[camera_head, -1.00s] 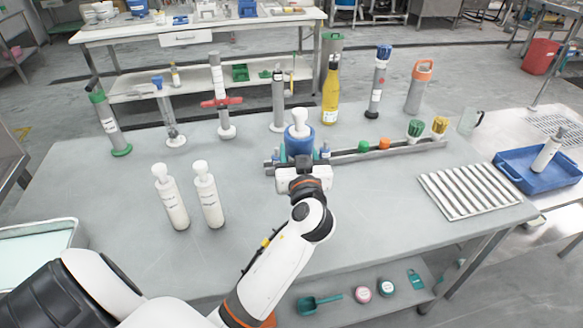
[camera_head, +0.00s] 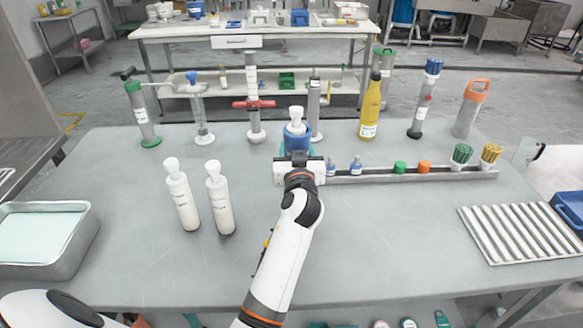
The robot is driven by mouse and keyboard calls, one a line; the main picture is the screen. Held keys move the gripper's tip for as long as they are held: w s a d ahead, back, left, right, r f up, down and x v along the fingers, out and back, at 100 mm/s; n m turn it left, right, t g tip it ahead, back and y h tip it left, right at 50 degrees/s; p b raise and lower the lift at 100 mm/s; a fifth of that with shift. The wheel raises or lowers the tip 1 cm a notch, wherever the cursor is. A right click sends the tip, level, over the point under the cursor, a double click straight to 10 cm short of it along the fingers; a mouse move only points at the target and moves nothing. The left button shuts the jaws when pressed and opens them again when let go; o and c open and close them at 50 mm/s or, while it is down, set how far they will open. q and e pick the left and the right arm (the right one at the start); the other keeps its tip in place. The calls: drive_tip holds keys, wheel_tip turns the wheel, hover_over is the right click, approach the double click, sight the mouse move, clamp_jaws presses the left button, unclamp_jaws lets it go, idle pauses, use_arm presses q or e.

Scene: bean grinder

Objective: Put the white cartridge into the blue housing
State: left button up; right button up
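The blue housing (camera_head: 297,139) stands upright near the middle of the table, at the left end of a grey rail. A white piece with a rounded knob (camera_head: 296,113) sticks up from its top and resembles the cartridge tops; whatever lies below is hidden. Two white cartridges, left (camera_head: 182,203) and right (camera_head: 220,206), stand upright at left centre, apart from the housing. My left gripper (camera_head: 299,160) is at the near side of the housing, low down. Its fingers are hidden behind its white body, so their opening and contact cannot be told. My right gripper is not in view.
The grey rail (camera_head: 440,176) holds small bottles, green and orange caps and two brush-like bundles. Tall tubes and a yellow bottle (camera_head: 371,107) line the back. A metal tray (camera_head: 86,245) is at left, a ribbed rack (camera_head: 520,232) at right. The front centre is clear.

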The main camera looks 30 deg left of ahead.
use_arm(q)
drive_tip(key=shift+f, duration=0.4)
wheel_tip(320, 180, down, 3)
drive_tip(key=shift+r, duration=0.2)
drive_tip(key=shift+f+b, duration=0.3)
drive_tip(key=shift+f, duration=0.1)
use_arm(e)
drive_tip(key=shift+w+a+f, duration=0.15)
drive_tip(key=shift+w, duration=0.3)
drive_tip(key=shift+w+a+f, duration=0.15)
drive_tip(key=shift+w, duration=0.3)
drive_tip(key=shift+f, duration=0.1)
use_arm(q)
drive_tip(key=shift+f, duration=0.2)
drive_tip(key=o, duration=0.9)
drive_tip(key=shift+o, duration=1.2)
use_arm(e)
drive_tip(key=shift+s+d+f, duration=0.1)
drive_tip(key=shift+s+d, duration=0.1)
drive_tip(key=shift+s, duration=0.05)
